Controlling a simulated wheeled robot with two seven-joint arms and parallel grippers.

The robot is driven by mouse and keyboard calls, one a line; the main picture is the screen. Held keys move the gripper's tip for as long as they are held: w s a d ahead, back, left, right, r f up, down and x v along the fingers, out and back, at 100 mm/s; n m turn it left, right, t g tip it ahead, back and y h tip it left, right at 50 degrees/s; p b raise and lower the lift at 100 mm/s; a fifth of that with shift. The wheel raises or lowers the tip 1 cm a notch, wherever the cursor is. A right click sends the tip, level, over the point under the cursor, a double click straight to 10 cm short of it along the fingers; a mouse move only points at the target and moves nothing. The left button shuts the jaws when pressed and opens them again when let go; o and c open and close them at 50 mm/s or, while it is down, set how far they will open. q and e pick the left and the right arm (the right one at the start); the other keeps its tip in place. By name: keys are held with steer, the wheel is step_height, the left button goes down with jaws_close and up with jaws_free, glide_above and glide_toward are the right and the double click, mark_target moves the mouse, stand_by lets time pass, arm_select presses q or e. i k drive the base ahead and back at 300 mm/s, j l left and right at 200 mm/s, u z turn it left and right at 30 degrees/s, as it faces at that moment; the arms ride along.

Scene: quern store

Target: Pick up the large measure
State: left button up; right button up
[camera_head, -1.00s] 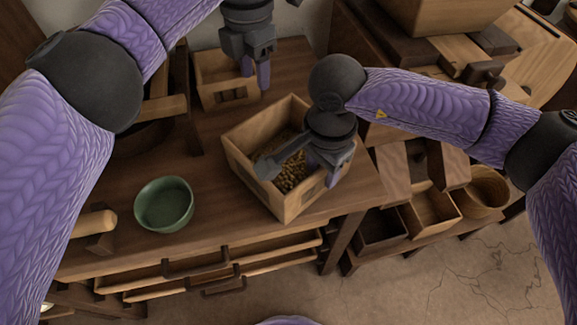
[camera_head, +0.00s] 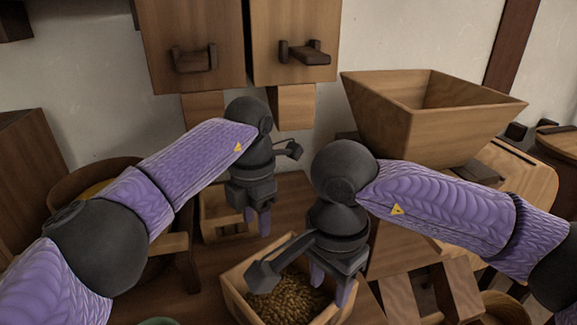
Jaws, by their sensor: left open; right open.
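The larger open wooden box (camera_head: 239,294), which looks like the large measure, stands on the table at bottom centre with grain (camera_head: 287,298) inside. Its lower part is cut off by the picture edge. My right gripper (camera_head: 330,284) is open at its right side, fingers pointing down; I cannot tell whether they touch the wall. A smaller wooden box (camera_head: 215,222) stands behind it, to the left. My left gripper (camera_head: 258,222) is open at the smaller box's right side, fingers down and partly covering it.
A wooden hopper (camera_head: 425,120) stands at the right, close behind my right arm. Two wall bins (camera_head: 190,60) with dark handles hang above, their chutes over the back of the table. A green bowl (camera_head: 158,322) barely shows at the bottom edge.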

mark_target(293, 301)
steer(key=k, duration=0.95)
